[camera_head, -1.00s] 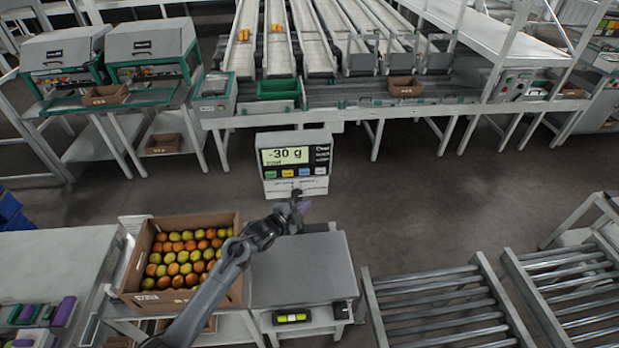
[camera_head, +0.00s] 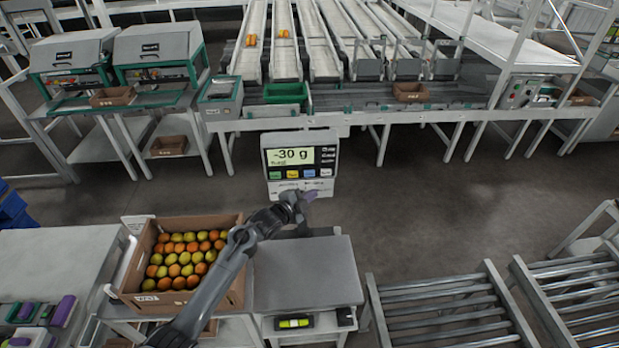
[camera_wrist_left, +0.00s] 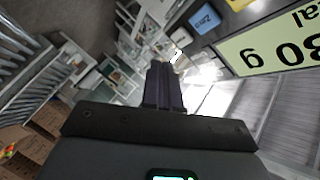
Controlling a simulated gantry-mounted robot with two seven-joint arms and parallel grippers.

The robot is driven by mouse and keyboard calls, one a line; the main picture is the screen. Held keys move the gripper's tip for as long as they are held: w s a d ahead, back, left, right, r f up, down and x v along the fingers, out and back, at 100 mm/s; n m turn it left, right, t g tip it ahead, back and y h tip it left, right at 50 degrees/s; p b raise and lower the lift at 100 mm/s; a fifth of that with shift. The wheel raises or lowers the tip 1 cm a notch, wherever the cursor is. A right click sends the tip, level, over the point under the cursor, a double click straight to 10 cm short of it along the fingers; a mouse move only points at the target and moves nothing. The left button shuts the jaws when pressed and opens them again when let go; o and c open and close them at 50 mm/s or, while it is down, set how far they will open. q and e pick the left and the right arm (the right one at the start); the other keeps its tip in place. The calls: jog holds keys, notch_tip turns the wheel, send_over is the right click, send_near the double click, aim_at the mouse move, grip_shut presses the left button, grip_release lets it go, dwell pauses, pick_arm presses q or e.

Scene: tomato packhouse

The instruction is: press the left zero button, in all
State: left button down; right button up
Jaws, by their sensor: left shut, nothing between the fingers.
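The scale display (camera_head: 299,141) stands behind the weighing plate (camera_head: 305,272) and reads -30 g. Below its screen is a row of coloured buttons, with a blue one (camera_head: 309,173) right of the yellow one. In the left wrist view the blue button (camera_wrist_left: 205,19) carries the word Zero; the pale screen (camera_wrist_left: 270,45) is beside it. My left gripper (camera_head: 309,194) is shut and empty, in front of the display's lower edge, just below the button row. Its dark fingers also show in the left wrist view (camera_wrist_left: 164,75), apart from the blue button in the picture. My right gripper is not in view.
A cardboard box (camera_head: 229,296) of red and yellow-green tomatoes stands left of the weighing plate. Roller conveyors (camera_head: 445,309) lie to the right. Sorting lanes and a green tray (camera_head: 286,92) are behind the display. Open floor lies between.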

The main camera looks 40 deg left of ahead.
aim_at(309, 173)
pick_arm(q)
jog(key=w+a+b, duration=0.4)
jog(key=shift+w, duration=0.2)
jog(key=shift+a, duration=0.1)
dwell(0.9)
dwell(0.7)
jog(key=shift+a, duration=0.1)
dwell(0.4)
jog(key=shift+w+a, duration=0.2)
jog(key=shift+w, duration=0.1)
